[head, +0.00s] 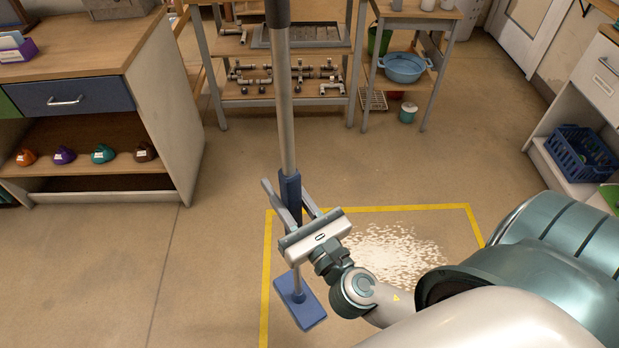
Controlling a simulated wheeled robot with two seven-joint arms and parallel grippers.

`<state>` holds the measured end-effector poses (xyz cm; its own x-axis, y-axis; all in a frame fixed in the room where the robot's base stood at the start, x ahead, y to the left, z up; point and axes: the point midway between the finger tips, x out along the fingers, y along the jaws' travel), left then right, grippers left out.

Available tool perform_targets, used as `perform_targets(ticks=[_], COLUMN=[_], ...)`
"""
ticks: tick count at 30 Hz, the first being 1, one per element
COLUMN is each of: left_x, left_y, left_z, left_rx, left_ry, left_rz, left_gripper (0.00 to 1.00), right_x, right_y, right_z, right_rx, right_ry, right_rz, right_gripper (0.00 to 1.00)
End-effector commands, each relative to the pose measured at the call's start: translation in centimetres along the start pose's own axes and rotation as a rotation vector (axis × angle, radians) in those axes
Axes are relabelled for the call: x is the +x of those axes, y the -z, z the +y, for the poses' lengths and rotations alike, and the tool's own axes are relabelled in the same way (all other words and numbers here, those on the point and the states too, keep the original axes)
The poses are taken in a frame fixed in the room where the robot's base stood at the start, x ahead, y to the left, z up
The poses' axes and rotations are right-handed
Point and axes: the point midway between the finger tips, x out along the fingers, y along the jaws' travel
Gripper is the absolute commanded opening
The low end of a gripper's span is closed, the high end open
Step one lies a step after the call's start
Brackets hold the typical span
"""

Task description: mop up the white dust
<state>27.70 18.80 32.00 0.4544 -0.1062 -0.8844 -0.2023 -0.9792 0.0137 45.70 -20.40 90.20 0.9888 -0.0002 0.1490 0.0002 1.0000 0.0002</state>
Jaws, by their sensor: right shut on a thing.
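White dust (388,250) lies in a patch on the floor inside a yellow taped outline (400,208). My right gripper (290,195) is shut on the blue grip of a mop (287,110). The mop's grey pole stands nearly upright and runs out of the top of the view. Its flat blue head (300,302) is low, at the left side of the outline, left of the dust and apart from it in the picture. I cannot tell whether the head touches the floor. My right arm hides the near part of the dust. My left gripper is not in view.
A wooden cabinet (160,100) stands at the left. A shelf unit with pipe fittings (285,82) and a stand with a blue basin (404,67) are at the back. A blue crate (580,153) sits at the right. The floor (90,270) left of the outline is clear.

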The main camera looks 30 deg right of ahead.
Motion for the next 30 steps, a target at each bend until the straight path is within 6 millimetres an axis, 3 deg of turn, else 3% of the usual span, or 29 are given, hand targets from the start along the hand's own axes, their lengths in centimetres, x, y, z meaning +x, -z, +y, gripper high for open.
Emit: perform_targets(ticks=[1, 3, 11, 20, 30], left_x=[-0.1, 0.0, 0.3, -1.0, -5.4], left_y=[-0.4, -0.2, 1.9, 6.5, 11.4], left_z=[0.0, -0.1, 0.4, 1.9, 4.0], left_rx=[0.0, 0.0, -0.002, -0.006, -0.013], left_ry=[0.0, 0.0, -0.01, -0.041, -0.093], left_rz=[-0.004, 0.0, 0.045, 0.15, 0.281], left_gripper=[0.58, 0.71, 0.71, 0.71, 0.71], right_x=[0.1, 0.2, 1.6, 5.2, 9.1], right_y=[0.0, 0.2, 3.6, 10.7, 18.9], right_z=[0.0, -0.1, -1.6, -5.7, -11.2], right_rx=[0.0, -0.002, -0.022, -0.06, -0.083], right_ry=[0.001, 0.005, 0.054, 0.184, 0.349], right_rz=[-0.002, -0.003, -0.009, -0.02, -0.02], right_gripper=[0.0, 0.0, 0.0, 0.0, 0.0])
